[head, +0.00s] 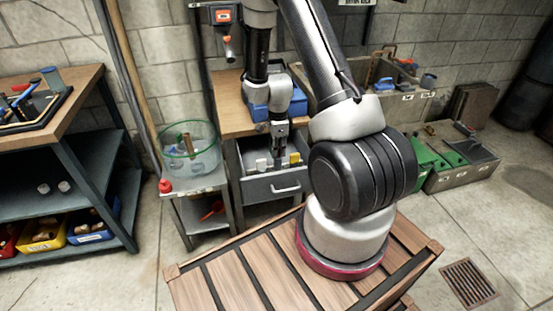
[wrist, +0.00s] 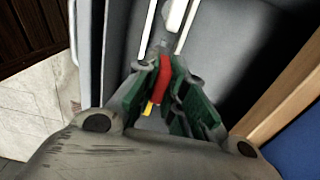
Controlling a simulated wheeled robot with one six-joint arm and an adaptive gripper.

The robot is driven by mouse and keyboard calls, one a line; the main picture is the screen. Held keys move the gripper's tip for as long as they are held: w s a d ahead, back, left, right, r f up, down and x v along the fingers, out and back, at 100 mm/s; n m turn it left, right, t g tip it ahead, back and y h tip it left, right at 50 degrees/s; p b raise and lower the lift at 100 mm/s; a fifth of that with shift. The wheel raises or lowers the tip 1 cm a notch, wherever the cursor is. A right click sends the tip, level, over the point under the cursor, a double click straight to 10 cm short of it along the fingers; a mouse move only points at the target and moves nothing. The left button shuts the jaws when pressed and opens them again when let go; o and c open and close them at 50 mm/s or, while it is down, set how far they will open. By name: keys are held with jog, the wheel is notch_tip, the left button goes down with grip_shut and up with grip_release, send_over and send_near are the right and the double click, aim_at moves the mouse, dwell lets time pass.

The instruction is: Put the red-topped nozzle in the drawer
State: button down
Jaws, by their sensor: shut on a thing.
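My gripper (head: 279,150) points down over the open grey drawer (head: 262,190) under the wooden-topped bench. In the wrist view its green-padded fingers (wrist: 163,88) are shut on a red piece, which I take to be the red-topped nozzle (wrist: 163,75). A small yellow bit shows below the red part. The rest of the nozzle is hidden by the fingers, and in the head view I cannot make it out. The drawer interior (wrist: 225,25) lies beneath the gripper. I cannot tell whether the nozzle touches the drawer floor.
The drawer holds a white item (head: 262,164) and a yellow item (head: 294,158). A blue box (head: 258,111) stands on the bench behind. A clear green-rimmed bucket (head: 188,150) and a small red object (head: 165,186) are at left. A wooden slatted crate (head: 235,270) fills the foreground.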

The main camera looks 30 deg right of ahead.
aim_at(277, 159)
jog(key=shift+f, duration=2.2)
jog(key=shift+f, duration=0.1)
jog(key=c, duration=1.5)
grip_release()
jog(key=shift+n, duration=0.5)
notch_tip(277, 159, up, 15)
jog(key=shift+a+f, duration=0.1)
jog(key=shift+a, duration=0.05)
jog(key=s+a+r+n+t, duration=0.15)
jog(key=s+r+n, duration=0.45)
jog(key=r, duration=0.6)
jog(key=s+a+r+n+t, duration=0.1)
jog(key=s+a+r+n, duration=0.1)
jog(key=s+r+n, duration=0.75)
jog(key=s+a+r+n+t, duration=0.1)
jog(key=s+r+n, duration=0.3)
jog(key=s+r, duration=0.2)
jog(key=shift+s+a+r+n+t, duration=0.25)
jog(key=shift+s+r+n+t, duration=0.1)
jog(key=shift+s, duration=0.8)
